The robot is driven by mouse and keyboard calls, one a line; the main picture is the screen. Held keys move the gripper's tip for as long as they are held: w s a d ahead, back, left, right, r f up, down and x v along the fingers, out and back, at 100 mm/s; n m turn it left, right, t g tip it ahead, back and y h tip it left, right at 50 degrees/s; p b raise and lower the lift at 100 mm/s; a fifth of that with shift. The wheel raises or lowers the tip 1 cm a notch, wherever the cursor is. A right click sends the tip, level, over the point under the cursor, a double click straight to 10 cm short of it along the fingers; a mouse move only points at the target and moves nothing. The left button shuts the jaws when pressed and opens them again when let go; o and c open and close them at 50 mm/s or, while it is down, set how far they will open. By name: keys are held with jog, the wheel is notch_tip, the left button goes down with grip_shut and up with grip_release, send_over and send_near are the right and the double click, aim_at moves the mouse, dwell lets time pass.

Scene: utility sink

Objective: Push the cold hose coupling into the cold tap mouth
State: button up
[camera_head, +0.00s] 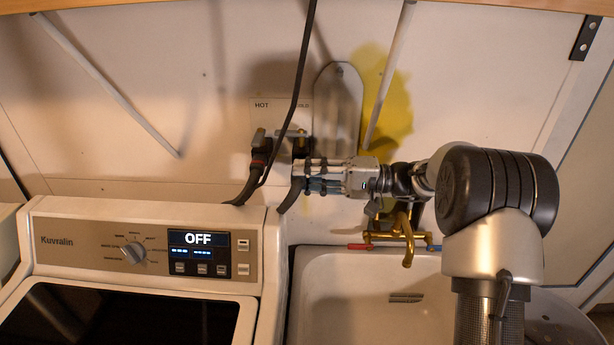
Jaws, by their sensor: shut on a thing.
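My gripper (302,176) reaches in from the right, just below the taps on the wall. It is shut on the cold hose coupling, which is mostly hidden by the fingers; a bluish patch shows between them. A dark hose end (289,197) curves down from the fingertips behind the washer. The cold tap (300,146) is a small brass piece just above the fingers, partly hidden by a black cable. Its mouth cannot be made out, nor whether the coupling touches it.
The hot tap (259,137) has a red-marked coupling (259,160) beneath it, left of my gripper. A black cable (299,80) hangs across the taps. The washer (140,250) stands below left. A brass faucet (404,236) and sink (322,262) are below right. A grey plate (338,105) is behind.

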jog(key=shift+w+p, duration=0.35)
jog(key=shift+w, duration=1.2)
jog(key=o, duration=1.2)
jog(key=d, duration=1.2)
jog(key=shift+s, duration=0.2)
